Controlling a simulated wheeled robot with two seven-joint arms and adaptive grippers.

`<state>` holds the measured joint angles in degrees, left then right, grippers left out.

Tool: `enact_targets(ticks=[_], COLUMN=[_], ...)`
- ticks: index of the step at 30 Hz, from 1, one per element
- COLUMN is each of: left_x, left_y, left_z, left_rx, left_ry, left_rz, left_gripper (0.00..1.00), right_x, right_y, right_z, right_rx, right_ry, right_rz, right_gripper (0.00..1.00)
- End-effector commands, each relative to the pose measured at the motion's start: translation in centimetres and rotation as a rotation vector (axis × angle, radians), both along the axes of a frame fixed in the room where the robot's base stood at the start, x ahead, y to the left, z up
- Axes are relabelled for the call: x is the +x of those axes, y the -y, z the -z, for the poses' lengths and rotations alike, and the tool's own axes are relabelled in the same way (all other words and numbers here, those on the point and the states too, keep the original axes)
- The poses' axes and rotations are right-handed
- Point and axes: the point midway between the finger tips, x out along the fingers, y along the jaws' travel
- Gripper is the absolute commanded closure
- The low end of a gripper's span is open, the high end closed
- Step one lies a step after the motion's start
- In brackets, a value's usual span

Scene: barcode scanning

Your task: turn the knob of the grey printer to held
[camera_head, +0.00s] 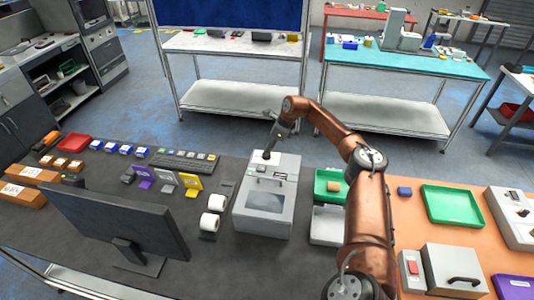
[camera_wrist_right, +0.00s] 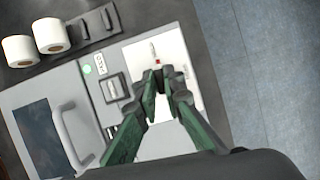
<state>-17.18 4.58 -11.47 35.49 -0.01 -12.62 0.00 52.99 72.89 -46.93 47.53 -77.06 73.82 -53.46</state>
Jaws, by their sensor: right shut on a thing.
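The grey printer (camera_head: 267,193) stands in the middle of the dark table, with a dark window and a handle on its top. In the right wrist view the printer (camera_wrist_right: 90,70) shows its handle, a small panel and a white plate with a red mark. My right gripper (camera_head: 268,152) is at the printer's far left corner, over that white plate. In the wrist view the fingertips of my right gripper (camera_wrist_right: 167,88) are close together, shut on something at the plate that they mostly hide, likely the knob. My left gripper is not in view.
Two white rolls (camera_head: 213,211) stand left of the printer, and a black monitor (camera_head: 115,222) is further left. Green and grey bins (camera_head: 327,224) stand to the right, near my right arm. A keyboard (camera_head: 183,161) lies at the back left.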

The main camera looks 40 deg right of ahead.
Motion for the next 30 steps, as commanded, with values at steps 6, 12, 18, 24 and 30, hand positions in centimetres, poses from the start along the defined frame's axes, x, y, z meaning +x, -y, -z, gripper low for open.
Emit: enact_targets(ticks=[6, 12, 18, 24, 30], left_x=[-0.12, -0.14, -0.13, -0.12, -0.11], left_y=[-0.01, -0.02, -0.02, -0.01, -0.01], left_z=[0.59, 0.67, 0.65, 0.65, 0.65], left_rx=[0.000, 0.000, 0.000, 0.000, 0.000], left_ry=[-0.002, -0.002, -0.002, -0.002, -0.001], left_rz=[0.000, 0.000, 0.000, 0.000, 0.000], left_gripper=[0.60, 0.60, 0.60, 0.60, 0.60], right_x=[-0.04, -0.07, -0.08, -0.08, -0.02], right_y=[0.13, 0.14, 0.15, 0.15, 0.10], right_z=[0.16, 0.11, 0.11, 0.11, 0.05], right_rx=[-0.001, -0.002, -0.003, -0.004, -0.002], right_ry=[-0.003, -0.003, -0.004, -0.004, -0.002], right_rz=[-0.062, -0.082, -0.083, -0.083, -0.082], right_gripper=[1.00, 1.00, 1.00, 0.87, 0.74])
